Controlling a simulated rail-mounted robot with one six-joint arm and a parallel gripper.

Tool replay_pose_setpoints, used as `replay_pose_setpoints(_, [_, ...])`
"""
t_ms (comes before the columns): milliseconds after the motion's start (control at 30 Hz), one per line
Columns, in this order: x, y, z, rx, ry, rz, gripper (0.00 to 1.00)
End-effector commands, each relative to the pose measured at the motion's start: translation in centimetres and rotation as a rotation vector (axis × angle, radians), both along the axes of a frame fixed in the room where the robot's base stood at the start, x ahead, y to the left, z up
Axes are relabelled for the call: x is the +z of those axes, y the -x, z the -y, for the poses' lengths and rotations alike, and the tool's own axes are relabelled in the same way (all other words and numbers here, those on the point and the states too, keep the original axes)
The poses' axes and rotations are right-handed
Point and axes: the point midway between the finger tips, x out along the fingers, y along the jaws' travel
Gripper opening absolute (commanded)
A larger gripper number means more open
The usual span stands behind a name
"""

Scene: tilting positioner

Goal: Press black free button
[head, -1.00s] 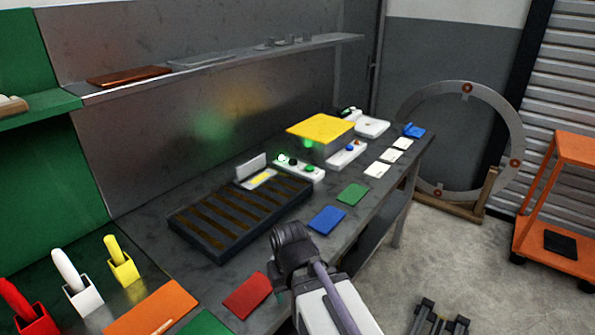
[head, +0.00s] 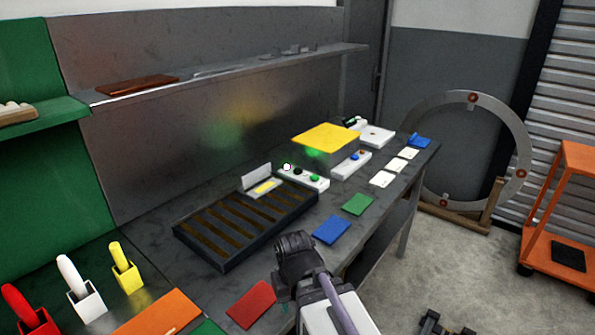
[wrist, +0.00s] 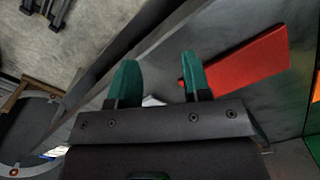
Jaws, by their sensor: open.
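A white button box (head: 305,181) stands on the bench behind the slotted tray. It carries a black button (head: 298,171), a green button (head: 315,178) and a bright white lamp (head: 286,167); any lettering is too small to read. My gripper (head: 283,303) is low in the head view at the bench's front side, well apart from the box. In the wrist view my gripper (wrist: 160,80) shows two green fingers spread apart with nothing between them. The button box does not show in the wrist view.
A dark slotted tray (head: 245,222) lies between my arm and the box. Red (head: 252,304), blue (head: 332,230) and green (head: 358,204) plates lie flat along the front. A second button box (head: 350,166) and a yellow-topped block (head: 326,138) stand further back. A shelf (head: 230,72) overhangs the rear.

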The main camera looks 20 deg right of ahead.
Motion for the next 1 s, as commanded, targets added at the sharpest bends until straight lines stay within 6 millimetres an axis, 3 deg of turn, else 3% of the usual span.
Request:
replay_pose_setpoints(433, [0.0, 0.0, 0.0, 0.0, 0.0, 0.0, 0.01])
replay_pose_setpoints(1000, [0.0, 0.0, 0.0, 0.0, 0.0, 0.0, 0.0])
